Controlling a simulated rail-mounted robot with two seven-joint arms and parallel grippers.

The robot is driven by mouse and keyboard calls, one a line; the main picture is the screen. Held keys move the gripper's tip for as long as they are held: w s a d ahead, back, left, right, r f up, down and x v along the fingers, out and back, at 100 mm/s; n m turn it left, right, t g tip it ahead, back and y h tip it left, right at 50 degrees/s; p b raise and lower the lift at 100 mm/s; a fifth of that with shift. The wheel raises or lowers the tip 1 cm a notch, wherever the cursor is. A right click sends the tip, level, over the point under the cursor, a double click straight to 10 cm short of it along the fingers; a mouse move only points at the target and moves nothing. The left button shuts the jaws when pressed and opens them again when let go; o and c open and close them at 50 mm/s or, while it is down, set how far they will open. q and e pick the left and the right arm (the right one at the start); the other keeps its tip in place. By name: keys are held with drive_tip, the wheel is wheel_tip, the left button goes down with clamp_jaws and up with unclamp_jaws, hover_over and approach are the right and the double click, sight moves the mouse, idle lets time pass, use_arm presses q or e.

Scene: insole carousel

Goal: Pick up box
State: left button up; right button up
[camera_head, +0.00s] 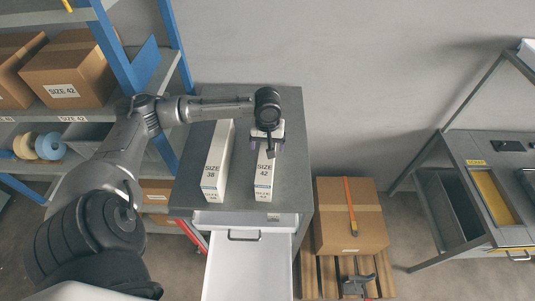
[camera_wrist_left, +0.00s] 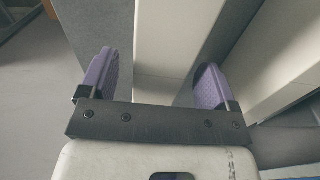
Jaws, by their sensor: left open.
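Two long white boxes lie side by side on the grey cabinet top (camera_head: 290,140) in the head view. The left one is the SIZE 38 box (camera_head: 216,165). The right one is the SIZE 42 box (camera_head: 263,178). My left gripper (camera_head: 267,146) is over the far part of the SIZE 42 box, hiding some of it. In the left wrist view, the open purple fingers (camera_wrist_left: 155,82) are on either side of a white box (camera_wrist_left: 162,55), with gaps showing. A second white box (camera_wrist_left: 285,60) is at the right there. My right gripper is not in view.
A white drawer (camera_head: 245,268) stands open below the cabinet top. A shelf with blue posts (camera_head: 110,45) and cardboard boxes (camera_head: 68,72) is at the left. A large cardboard box (camera_head: 335,225) sits on a pallet at the right. A grey workbench (camera_head: 470,150) stands farther right.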

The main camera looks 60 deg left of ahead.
use_arm(q)
drive_tip(key=shift+f, duration=1.8)
drive_tip(key=c, duration=1)
drive_tip(key=shift+c, duration=0.4)
drive_tip(key=shift+r, duration=0.2)
